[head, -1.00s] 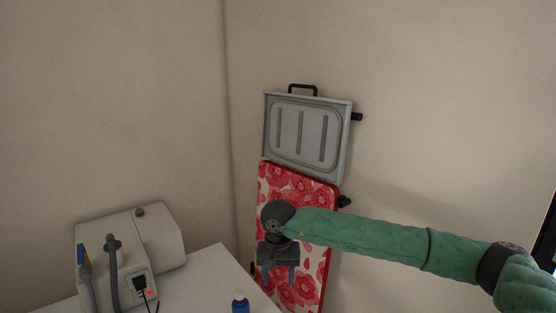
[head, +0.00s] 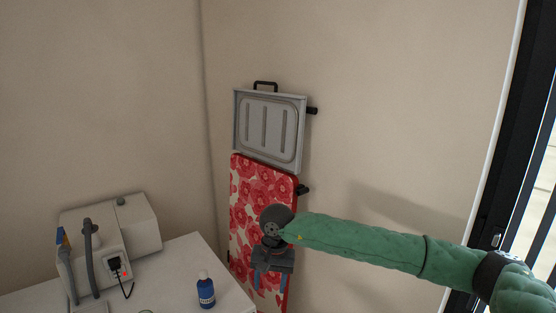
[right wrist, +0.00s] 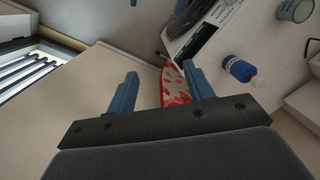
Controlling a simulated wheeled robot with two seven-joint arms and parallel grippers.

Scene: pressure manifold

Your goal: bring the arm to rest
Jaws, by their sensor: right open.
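My right arm, in a green sleeve, reaches in from the right in the head view. Its gripper (head: 270,279) points down in front of the red floral board. In the right wrist view its two blue fingers (right wrist: 160,92) are spread apart with nothing between them that they touch. My left gripper does not show in either view.
A red floral ironing board (head: 247,200) hangs on the wall below a grey folding panel (head: 270,129). A white table (head: 180,275) at lower left bears a blue bottle (head: 206,292) and a beige machine with hoses (head: 140,228). A dark-framed window (head: 505,170) is at right.

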